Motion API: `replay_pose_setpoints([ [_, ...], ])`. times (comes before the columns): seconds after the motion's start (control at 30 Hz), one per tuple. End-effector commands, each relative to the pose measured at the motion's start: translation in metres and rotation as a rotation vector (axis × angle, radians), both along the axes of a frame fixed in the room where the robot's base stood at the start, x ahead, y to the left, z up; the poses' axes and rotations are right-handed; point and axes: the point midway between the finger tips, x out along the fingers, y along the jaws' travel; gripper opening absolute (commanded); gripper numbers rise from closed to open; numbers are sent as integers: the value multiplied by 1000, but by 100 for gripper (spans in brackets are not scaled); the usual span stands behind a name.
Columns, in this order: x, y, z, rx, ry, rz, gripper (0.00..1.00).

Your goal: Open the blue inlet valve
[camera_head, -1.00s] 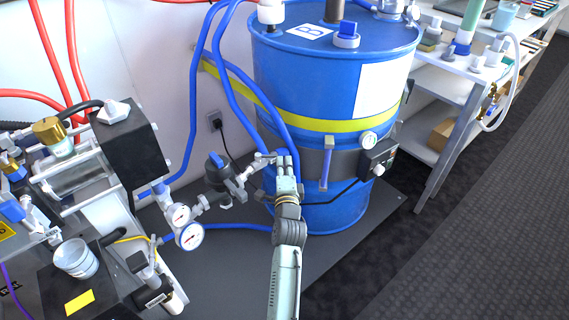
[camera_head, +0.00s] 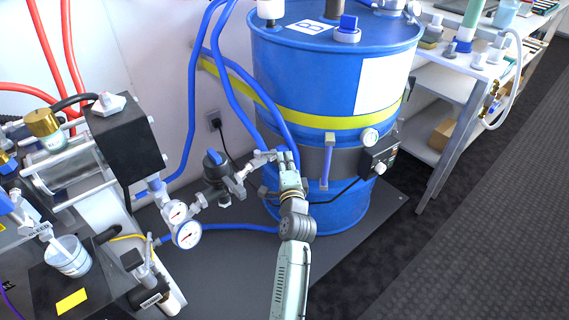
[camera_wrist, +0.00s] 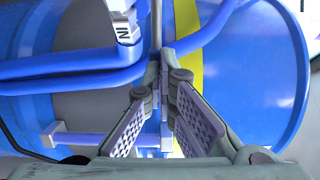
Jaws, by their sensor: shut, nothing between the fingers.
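My gripper (camera_head: 288,158) is shut and empty in front of the drum's lower left side. Its fingertips meet in the wrist view (camera_wrist: 165,70), beside a thin grey rod (camera_wrist: 157,25). A tag reading "IN" (camera_wrist: 124,30) shows just left of the rod. A grey valve fitting (camera_head: 262,157) is immediately left of the fingertips in the head view, on the line to a black body with a blue cap (camera_head: 213,161). The fingers partly hide the fitting, and I cannot tell its handle position or whether they touch it.
The large blue drum (camera_head: 300,85) with a yellow band stands behind my gripper. Blue hoses (camera_head: 192,110) run down beside it. Pressure gauges (camera_head: 187,234) and pump machinery (camera_head: 125,150) are at the left. A white shelf (camera_head: 450,85) is at the right. Dark floor at lower right is clear.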

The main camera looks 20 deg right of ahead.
Motion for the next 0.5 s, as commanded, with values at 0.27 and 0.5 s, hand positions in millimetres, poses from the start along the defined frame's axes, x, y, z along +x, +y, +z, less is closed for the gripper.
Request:
replay_pose_setpoints([
  [0.27, 4, -4, -4, -2, -3, 56, 0],
  [0.5, 13, -11, -6, -3, -6, 171, 0],
])
